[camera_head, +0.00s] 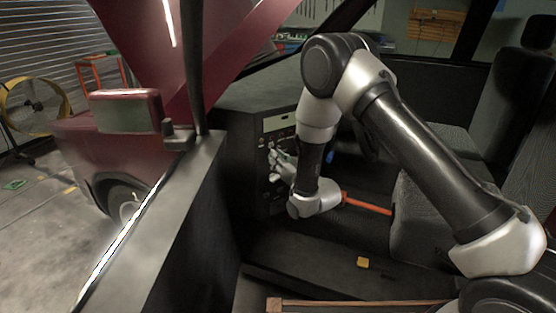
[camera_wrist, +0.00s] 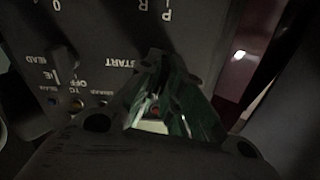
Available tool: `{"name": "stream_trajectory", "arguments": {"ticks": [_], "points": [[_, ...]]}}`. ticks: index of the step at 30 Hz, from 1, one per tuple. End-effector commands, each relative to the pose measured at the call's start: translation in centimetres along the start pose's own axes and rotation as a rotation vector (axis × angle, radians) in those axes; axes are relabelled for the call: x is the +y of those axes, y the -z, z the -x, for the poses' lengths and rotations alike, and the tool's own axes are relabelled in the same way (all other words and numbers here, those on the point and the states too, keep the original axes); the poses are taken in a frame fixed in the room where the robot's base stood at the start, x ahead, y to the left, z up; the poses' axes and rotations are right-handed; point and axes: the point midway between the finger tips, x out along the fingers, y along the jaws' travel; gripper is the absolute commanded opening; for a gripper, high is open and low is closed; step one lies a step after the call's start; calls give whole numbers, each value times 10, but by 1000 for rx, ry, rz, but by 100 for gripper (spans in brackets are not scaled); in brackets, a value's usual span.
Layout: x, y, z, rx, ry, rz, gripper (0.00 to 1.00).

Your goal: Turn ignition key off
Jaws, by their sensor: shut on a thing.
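The dark control panel (camera_head: 264,133) stands in the car's dashboard, left of my arm in the head view. The wrist view shows the panel (camera_wrist: 120,25) close up, with upside-down labels including START and OFF. My gripper (camera_head: 275,158) reaches the panel's face from the right. In the wrist view the fingertips of my gripper (camera_wrist: 163,107) are together near the START label, with greenish reflections on them. They are shut on the ignition key, which is mostly hidden between them. I cannot tell the key's angle.
A switch knob (camera_wrist: 66,64) and small coloured lights sit on the panel beside the gripper. A seat (camera_head: 425,200) is behind my arm. A yellow block (camera_head: 363,262) lies on the floor.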

Motion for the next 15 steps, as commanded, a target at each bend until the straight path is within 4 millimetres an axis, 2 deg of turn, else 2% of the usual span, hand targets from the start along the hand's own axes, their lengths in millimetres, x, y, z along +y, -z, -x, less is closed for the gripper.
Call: {"name": "stream_trajectory", "arguments": {"ticks": [6,15], "points": [[0,-1,0,-1,-1,124,0],[-1,-1,0,-2,-1,207,0]]}}
